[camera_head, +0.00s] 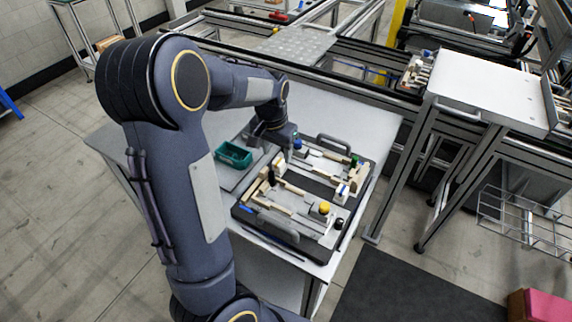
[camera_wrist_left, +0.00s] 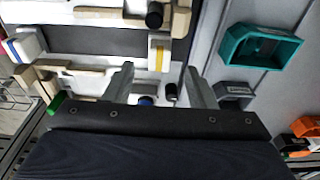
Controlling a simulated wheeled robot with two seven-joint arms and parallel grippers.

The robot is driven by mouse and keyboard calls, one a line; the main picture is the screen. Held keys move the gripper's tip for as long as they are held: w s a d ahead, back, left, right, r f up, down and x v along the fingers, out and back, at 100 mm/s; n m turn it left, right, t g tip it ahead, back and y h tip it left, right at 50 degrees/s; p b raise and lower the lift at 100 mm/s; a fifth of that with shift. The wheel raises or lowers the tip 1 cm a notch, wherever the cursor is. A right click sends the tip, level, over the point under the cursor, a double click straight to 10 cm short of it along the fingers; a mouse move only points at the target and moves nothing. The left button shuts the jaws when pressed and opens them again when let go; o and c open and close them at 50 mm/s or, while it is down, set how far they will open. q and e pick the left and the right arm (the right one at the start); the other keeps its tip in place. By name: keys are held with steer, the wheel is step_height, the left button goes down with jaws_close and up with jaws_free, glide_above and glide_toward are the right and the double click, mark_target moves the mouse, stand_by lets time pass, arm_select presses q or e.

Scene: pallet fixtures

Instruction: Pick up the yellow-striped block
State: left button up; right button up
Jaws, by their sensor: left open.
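The yellow-striped block (camera_wrist_left: 160,53) is white with a yellow band and stands on the pallet fixture in the left wrist view. In the head view it appears as a small pale block (camera_head: 279,165) at the fixture's left side. My left gripper (camera_wrist_left: 158,70) is open, its two fingers spread to either side of the block's line, with nothing held. In the head view the left gripper (camera_head: 272,143) is over the fixture's back left edge, its fingertips hard to make out. My right gripper is not in view.
The pallet fixture (camera_head: 276,230) lies on a white table (camera_head: 350,117). A blue-striped block (camera_head: 342,191) sits at its right. A teal bin (camera_head: 233,155) is left of the fixture.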

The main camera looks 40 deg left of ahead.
mark_target(279, 161)
arm_select(q)
steer(key=f, duration=0.5)
steer(key=shift+w+f+p, duration=0.15)
steer(key=shift+w+p, duration=0.15)
steer(key=shift+w, duration=0.05)
steer(key=shift+c, duration=0.4)
steer(key=c, duration=1)
